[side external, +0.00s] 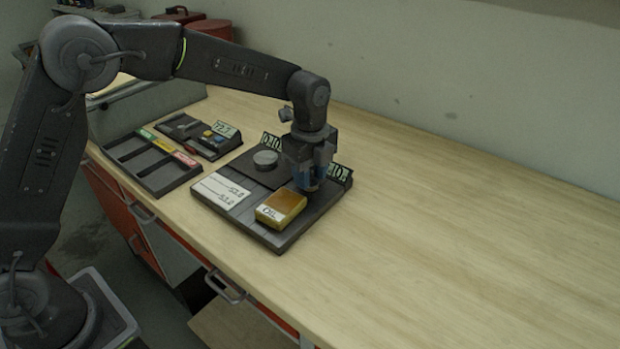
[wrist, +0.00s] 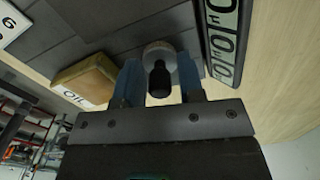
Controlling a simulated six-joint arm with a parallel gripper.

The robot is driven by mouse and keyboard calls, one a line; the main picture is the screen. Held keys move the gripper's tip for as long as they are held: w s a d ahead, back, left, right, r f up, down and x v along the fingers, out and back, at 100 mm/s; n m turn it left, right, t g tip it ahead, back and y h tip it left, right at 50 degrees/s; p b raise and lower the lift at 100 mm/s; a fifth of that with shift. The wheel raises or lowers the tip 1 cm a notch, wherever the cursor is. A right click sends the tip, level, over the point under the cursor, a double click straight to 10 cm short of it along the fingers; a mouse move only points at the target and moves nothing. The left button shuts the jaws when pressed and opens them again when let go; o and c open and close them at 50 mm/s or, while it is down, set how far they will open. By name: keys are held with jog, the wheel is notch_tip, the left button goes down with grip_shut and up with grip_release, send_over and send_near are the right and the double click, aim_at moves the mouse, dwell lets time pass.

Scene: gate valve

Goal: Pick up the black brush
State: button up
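A black knob-like handle on a pale grey round part, which looks like the black brush (wrist: 160,80), stands in the wrist view between my gripper's two blue fingers. My gripper (wrist: 160,72) straddles it, with one finger on each side. I cannot tell whether the fingers touch it or leave a thin gap. In the side view my gripper (side external: 309,182) points down over the right part of a dark tray (side external: 283,240). A dark piece shows under the fingers there, and the rest of the brush is hidden by them.
A yellow block labelled OIL (side external: 281,208) lies close beside my gripper. A grey disc (side external: 265,157), a white card (side external: 221,191) and a green number plate (side external: 341,174) are on the tray. Another dark tray (side external: 150,163) lies left. The table's right side (side external: 470,240) is clear.

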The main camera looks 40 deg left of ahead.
jog(key=c, duration=0.3)
jog(key=shift+r, duration=0.2)
jog(key=shift+c, duration=0.2)
jog(key=shift+r, duration=0.25)
notch_tip(320, 180, up, 4)
jog(key=shift+f, duration=0.2)
jog(key=s+a+r, duration=0.3)
jog(key=a+r, duration=0.3)
jog(key=a, duration=0.5)
jog(key=shift+a+r, duration=0.15)
jog(key=shift+r, duration=0.15)
jog(key=shift+o, duration=1.4)
jog(key=shift+c, duration=1)
